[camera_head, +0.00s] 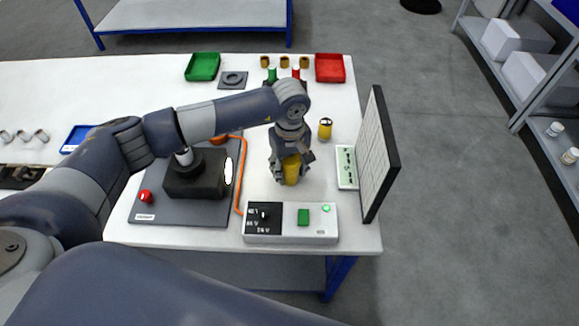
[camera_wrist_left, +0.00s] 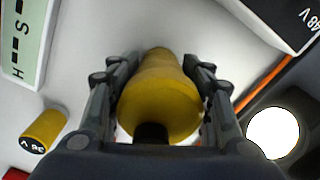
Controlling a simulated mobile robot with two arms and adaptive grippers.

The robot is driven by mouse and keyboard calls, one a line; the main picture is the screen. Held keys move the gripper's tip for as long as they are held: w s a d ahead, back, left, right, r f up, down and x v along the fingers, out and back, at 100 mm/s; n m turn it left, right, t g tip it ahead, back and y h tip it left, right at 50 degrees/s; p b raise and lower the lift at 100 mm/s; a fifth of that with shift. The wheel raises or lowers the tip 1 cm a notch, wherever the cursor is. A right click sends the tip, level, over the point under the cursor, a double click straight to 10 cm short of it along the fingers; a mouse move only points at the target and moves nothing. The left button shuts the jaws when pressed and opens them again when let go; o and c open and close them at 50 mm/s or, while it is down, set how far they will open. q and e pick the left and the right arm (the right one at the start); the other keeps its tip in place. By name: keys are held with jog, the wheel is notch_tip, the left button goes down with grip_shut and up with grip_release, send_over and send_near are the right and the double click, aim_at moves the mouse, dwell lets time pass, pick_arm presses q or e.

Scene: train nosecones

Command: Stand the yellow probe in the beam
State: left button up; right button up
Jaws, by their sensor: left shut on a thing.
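My left gripper (camera_head: 291,160) is shut on the yellow probe (camera_head: 291,174), which hangs point-down or stands between the fingers, roughly upright. In the left wrist view, the gripper's two fingers (camera_wrist_left: 162,100) press on both sides of the probe (camera_wrist_left: 160,85), a rounded yellow body with a dark end nearest the camera. Whether its lower end touches the table cannot be told. The black lamp (camera_head: 197,174) has a bright white face turned right, toward the probe; that glowing face also shows in the left wrist view (camera_wrist_left: 273,133). The upright screen (camera_head: 375,150) stands to the right. My right gripper is not in view.
A power box (camera_head: 290,223) with a green button stands in front of the probe. A small yellow cylinder (camera_head: 325,128) and a green-marked strip (camera_head: 346,167) are near the screen. An orange cable (camera_head: 239,190) runs beside the lamp. Green (camera_head: 202,67) and red (camera_head: 330,68) trays lie behind.

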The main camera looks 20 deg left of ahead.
pick_arm(q)
jog(key=shift+f, duration=0.2)
jog(key=o, duration=1.2)
jog(key=shift+c, duration=0.2)
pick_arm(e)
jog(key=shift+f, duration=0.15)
pick_arm(q)
jog(key=shift+r, duration=0.1)
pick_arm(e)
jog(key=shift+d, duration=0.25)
pick_arm(q)
jog(key=shift+r, duration=0.3)
notch_tip(320, 180, up, 11)
jog(key=b, duration=0.3)
jog(key=shift+f+b, duration=0.15)
jog(key=shift+b, duration=0.25)
jog(key=shift+r, duration=0.5)
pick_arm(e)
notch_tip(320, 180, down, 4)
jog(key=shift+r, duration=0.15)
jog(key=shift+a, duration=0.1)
